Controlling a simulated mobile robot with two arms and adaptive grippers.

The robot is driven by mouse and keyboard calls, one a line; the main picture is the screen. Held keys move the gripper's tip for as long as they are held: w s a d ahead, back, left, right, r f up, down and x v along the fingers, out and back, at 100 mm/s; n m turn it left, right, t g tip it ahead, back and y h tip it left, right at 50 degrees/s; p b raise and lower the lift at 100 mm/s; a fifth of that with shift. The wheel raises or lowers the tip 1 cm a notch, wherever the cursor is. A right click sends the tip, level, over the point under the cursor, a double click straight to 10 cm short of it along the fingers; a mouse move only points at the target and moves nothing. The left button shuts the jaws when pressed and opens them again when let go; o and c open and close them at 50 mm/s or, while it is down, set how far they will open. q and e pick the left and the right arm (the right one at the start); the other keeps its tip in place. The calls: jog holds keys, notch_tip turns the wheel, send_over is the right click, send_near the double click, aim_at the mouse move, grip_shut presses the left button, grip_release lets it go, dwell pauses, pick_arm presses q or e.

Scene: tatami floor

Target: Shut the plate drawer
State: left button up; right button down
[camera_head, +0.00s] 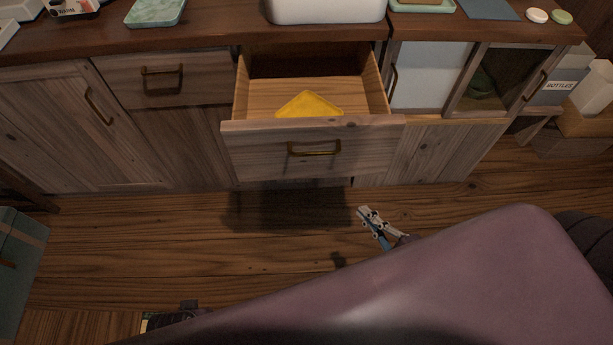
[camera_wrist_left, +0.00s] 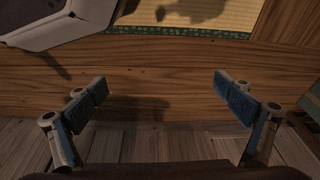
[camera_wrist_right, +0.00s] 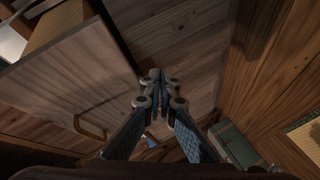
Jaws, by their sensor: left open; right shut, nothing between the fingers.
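The plate drawer (camera_head: 312,149) stands pulled out of the wooden cabinet in the head view, with a brass handle (camera_head: 314,149) on its front. A yellow item (camera_head: 309,104) lies inside it. My right gripper (camera_head: 366,212) is in front of and below the drawer front, apart from it. In the right wrist view the right gripper (camera_wrist_right: 155,78) is shut and empty, with a wooden front and brass handle (camera_wrist_right: 90,126) to its left. My left gripper (camera_wrist_left: 160,87) is open and empty over the wooden floor in the left wrist view.
The countertop (camera_head: 210,32) holds a white basin (camera_head: 326,10) and a green tray (camera_head: 155,11). A closed drawer (camera_head: 165,78) is left of the open one. Boxes (camera_head: 580,128) stand at the right. The wooden floor (camera_head: 200,245) before the cabinet has free room.

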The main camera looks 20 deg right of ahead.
pick_arm(q)
jog(key=w+b+v, duration=0.1)
jog(key=b+v, duration=0.3)
jog(key=v, duration=0.2)
pick_arm(e)
jog(key=s+a+r+n+t+y, duration=0.1)
jog(key=a+r+n+y, duration=0.3)
jog(key=r, duration=0.3)
jog(key=s+a+r+n+y, duration=0.1)
jog(key=a+r+n+y, duration=0.1)
jog(key=a+r+n, duration=0.4)
jog(key=m+p, duration=0.1)
jog(key=p, duration=0.1)
send_near(309, 161)
jog(key=w+a+r, duration=0.4)
jog(key=w+a, duration=0.1)
jog(key=a, duration=0.1)
pick_arm(q)
jog(key=shift+a+x, duration=0.15)
jog(key=shift+x, duration=1.1)
jog(key=shift+a+x, duration=0.2)
jog(key=shift+x, duration=1.1)
pick_arm(e)
jog(key=shift+w+f, duration=0.2)
jog(key=shift+w, duration=0.2)
pick_arm(q)
jog(key=shift+s, duration=0.2)
pick_arm(e)
jog(key=shift+w, duration=0.1)
